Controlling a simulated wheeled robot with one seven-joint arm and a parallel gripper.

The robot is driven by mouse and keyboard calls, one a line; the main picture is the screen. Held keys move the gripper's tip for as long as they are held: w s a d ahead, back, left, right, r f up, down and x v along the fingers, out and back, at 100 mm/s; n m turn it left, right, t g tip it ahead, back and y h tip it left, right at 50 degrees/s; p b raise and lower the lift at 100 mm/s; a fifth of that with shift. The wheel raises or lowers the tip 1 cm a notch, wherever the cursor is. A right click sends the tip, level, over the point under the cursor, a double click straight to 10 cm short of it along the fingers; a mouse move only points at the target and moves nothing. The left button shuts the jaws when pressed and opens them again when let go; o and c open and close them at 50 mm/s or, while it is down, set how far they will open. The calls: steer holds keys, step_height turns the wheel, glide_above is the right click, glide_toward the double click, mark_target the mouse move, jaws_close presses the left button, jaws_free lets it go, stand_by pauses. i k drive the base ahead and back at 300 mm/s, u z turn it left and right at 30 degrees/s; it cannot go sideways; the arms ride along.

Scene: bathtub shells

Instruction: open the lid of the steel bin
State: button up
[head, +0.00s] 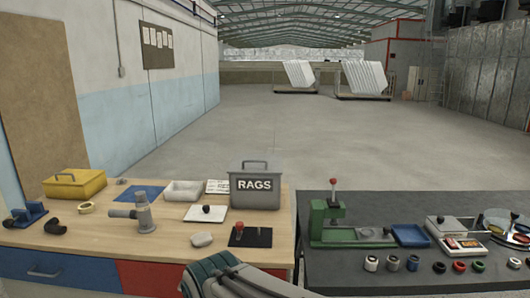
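The steel bin (255,199) is a grey box marked RAGS, standing upright at the back right of the wooden bench. Its lid (256,169) lies flat across the top and looks closed, with a handle on it. Part of my own arm, grey with teal bands, shows at the bottom edge of the head view, in front of the bench and below the bin. The fingers of my gripper do not show.
In front of the bin lie a dark plate with a red-knobbed lever (250,236) and a white plate with a black knob (206,213). A yellow box (75,184) stands at left. A green press (336,222) stands on the dark bench at right. Open floor lies behind.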

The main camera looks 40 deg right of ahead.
mark_target(256, 158)
steer(key=z, duration=1.05)
steer(key=i, duration=1.05)
steer(key=z, duration=0.7)
